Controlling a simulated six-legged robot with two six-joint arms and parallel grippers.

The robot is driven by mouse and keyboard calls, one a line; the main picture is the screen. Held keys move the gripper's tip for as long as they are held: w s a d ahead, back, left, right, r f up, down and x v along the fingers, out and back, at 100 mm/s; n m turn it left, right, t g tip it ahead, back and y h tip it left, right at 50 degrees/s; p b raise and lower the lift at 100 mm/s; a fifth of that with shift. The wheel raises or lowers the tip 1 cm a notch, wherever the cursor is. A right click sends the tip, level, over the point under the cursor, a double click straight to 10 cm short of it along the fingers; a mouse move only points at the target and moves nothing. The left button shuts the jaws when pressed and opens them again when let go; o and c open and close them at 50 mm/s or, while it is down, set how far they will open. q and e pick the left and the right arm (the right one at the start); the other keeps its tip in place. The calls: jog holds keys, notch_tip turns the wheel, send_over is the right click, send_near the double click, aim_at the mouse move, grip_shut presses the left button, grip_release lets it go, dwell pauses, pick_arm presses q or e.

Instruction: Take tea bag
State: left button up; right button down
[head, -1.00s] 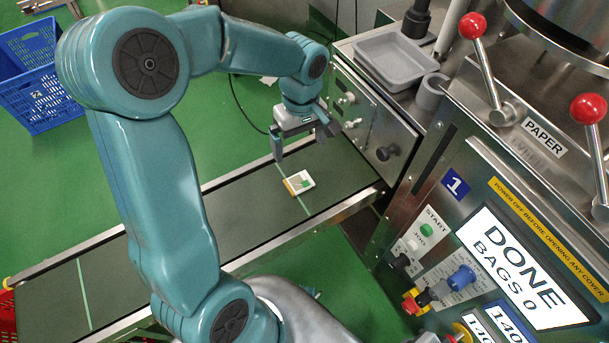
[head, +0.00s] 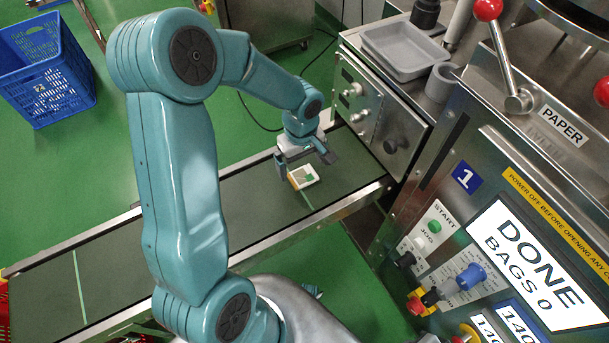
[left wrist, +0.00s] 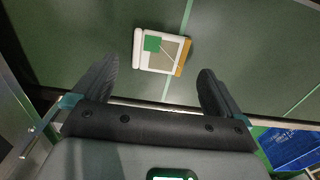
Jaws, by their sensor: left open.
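The tea bag (head: 304,177) is a small white packet with a green tag and an orange-brown edge, lying flat on the dark green conveyor belt. It also shows in the left wrist view (left wrist: 170,54), a little beyond the fingertips and between their lines. My left gripper (head: 303,168) is above the belt close to the tea bag, with its fingers spread and empty; in the left wrist view the open fingers (left wrist: 157,78) stand on either side. It does not hold the bag. My right gripper is not in view.
The conveyor belt (head: 130,250) has metal side rails. The packing machine (head: 470,150), with levers, buttons and a screen reading "DONE BAGS 0", stands at the right. A grey tray (head: 402,70) sits on its top. A blue crate (head: 70,98) is on the green floor at upper left.

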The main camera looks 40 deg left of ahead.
aim_at(302, 173)
pick_arm(q)
jog(key=f, duration=0.3)
jog(key=shift+w+a+f, duration=0.15)
jog(key=shift+w+f, duration=0.05)
jog(key=shift+f, duration=0.05)
jog(key=shift+s, duration=0.1)
jog(key=c, duration=1.1)
